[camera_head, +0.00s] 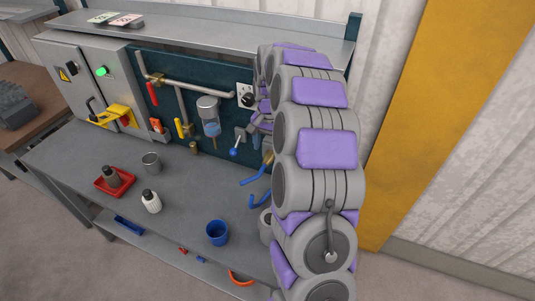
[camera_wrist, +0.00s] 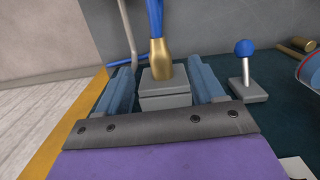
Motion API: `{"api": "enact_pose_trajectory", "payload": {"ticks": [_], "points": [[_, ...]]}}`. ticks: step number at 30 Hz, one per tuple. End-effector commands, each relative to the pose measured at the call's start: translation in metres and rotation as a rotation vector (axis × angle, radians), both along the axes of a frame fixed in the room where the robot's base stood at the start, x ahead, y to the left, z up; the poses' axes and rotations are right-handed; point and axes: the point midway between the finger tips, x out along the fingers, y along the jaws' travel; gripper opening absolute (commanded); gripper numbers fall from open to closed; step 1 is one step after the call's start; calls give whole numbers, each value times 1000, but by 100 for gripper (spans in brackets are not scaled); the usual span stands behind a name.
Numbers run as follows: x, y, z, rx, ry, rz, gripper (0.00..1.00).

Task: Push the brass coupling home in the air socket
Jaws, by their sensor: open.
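The brass coupling (camera_wrist: 159,62) shows in the wrist view with a blue hose (camera_wrist: 155,18) running from its far end. It sits against a grey block (camera_wrist: 166,95), which looks like the air socket. How deep it sits in the socket I cannot tell. My gripper (camera_wrist: 163,73) is open, with one blue-grey finger on each side of the block and coupling and a visible gap to both. In the head view, my arm hides the socket and most of the gripper. A brass piece (camera_head: 268,157) shows beside the arm, with blue hose (camera_head: 256,178) below it.
A blue-knobbed lever (camera_wrist: 244,50) stands right of the fingers; it also shows in the head view (camera_head: 234,151). A filter bowl (camera_head: 209,116) and pipes with red and yellow handles are on the panel. A blue cup (camera_head: 217,232), white bottle (camera_head: 151,201) and red tray (camera_head: 102,187) stand on the bench.

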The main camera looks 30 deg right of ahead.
Motion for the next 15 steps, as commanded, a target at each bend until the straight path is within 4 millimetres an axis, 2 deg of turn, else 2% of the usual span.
{"api": "enact_pose_trajectory", "payload": {"ticks": [1,9,15], "points": [[1,-1,13,-1,-1,0,68],[4,-4,72,0,0,-1,68],[6,-6,104,1,1,0,68]]}}
